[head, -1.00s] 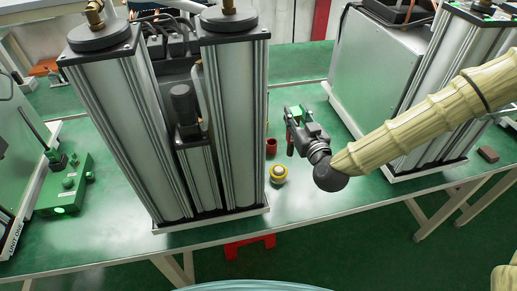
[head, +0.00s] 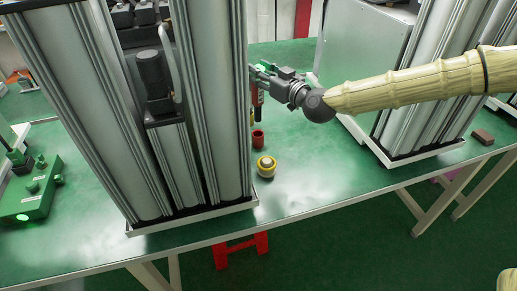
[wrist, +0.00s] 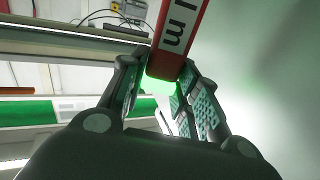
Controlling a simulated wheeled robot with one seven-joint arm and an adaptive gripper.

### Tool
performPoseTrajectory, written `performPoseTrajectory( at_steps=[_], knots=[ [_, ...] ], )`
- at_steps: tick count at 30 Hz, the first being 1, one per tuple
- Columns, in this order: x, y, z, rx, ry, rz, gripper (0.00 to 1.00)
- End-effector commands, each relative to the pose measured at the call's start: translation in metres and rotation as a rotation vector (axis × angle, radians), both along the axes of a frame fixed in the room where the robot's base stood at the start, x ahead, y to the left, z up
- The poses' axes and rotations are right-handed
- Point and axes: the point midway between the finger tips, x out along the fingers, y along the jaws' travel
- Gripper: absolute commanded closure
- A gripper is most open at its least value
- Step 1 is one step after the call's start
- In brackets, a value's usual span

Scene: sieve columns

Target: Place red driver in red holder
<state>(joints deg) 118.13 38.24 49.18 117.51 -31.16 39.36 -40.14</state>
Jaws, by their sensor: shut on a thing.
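My gripper (head: 264,72) is beside the right edge of the big central column unit, shut on the red driver (head: 258,96). The driver hangs down below the fingers, close to the column. In the wrist view the red driver (wrist: 181,38) shows a white label with dark letters and sits between the fingers (wrist: 160,88), with a green glow at its near end. The small red holder (head: 258,139) stands on the green table below the gripper. The driver's lower end is above and slightly behind or left of the holder; the exact gap is hard to tell.
A yellow round holder (head: 266,167) stands just in front of the red one. The tall column unit (head: 225,120) is close on the left. Another column unit (head: 425,110) stands to the right. The green table (head: 320,160) between them is mostly clear.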

Motion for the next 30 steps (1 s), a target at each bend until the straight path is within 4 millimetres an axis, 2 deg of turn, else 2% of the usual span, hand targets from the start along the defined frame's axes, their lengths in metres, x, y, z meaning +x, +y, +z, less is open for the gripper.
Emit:
performPoseTrajectory(
  at_steps=[1, 14, 24, 30],
  knots=[
    [0.0, 0.0, -0.006, 0.001, -0.002, 0.0, 1.0],
    [-0.002, -0.001, -0.008, 0.004, 0.01, -0.002, 1.0],
    [-0.002, -0.001, -0.048, 0.004, 0.01, -0.003, 1.0],
    [-0.002, -0.001, -0.059, 0.005, 0.008, -0.003, 1.0]
  ],
)
